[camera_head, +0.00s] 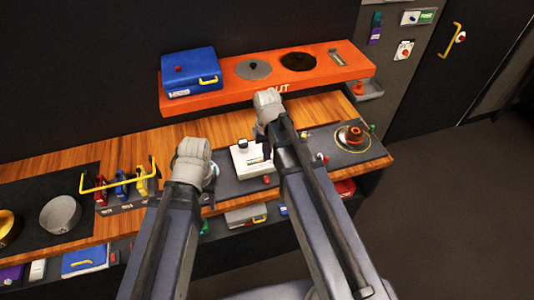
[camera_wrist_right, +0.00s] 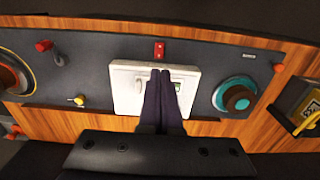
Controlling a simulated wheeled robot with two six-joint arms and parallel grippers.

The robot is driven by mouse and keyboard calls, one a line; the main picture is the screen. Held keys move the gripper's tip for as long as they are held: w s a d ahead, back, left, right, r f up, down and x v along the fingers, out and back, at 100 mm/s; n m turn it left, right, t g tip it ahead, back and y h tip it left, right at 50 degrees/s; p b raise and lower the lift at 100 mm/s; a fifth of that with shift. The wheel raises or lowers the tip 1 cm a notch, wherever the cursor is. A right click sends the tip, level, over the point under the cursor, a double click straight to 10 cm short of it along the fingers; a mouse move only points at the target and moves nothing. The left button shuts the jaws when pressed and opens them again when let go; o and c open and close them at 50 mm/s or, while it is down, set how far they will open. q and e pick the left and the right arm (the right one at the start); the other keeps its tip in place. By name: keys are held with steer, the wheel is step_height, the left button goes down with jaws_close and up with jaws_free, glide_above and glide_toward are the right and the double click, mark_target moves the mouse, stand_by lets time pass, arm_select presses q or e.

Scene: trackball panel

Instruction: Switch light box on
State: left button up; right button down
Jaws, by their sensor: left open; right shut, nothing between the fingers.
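The white light box (camera_head: 240,165) sits on the dark panel in the middle of the worktop. In the right wrist view the white box (camera_wrist_right: 125,90) has a small green mark beside my fingers. My right gripper (camera_wrist_right: 160,76) is shut and empty, with its dark fingertips in front of the box and hiding its middle. Whether they touch it I cannot tell. In the head view my right gripper (camera_head: 266,150) is at the box's right side. My left gripper (camera_head: 211,182) is open, left of the box near the teal dial, and mostly hidden by its wrist.
A red switch (camera_wrist_right: 159,50) is on the panel beside the box. The teal dial (camera_wrist_right: 237,98) and an orange trackball (camera_head: 353,135) flank it. An orange shelf (camera_head: 220,95) with a blue case (camera_head: 190,72) stands behind. A yellow-handled rack (camera_head: 118,184) is at left.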

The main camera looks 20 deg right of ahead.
mark_target(265, 178)
steer(key=shift+r, duration=0.3)
steer(key=shift+w+a, duration=0.15)
steer(key=shift+w, duration=0.7)
step_height(265, 178, down, 14)
steer(key=b, duration=1.3)
steer(key=shift+b, duration=0.4)
steer(key=shift+r, duration=0.1)
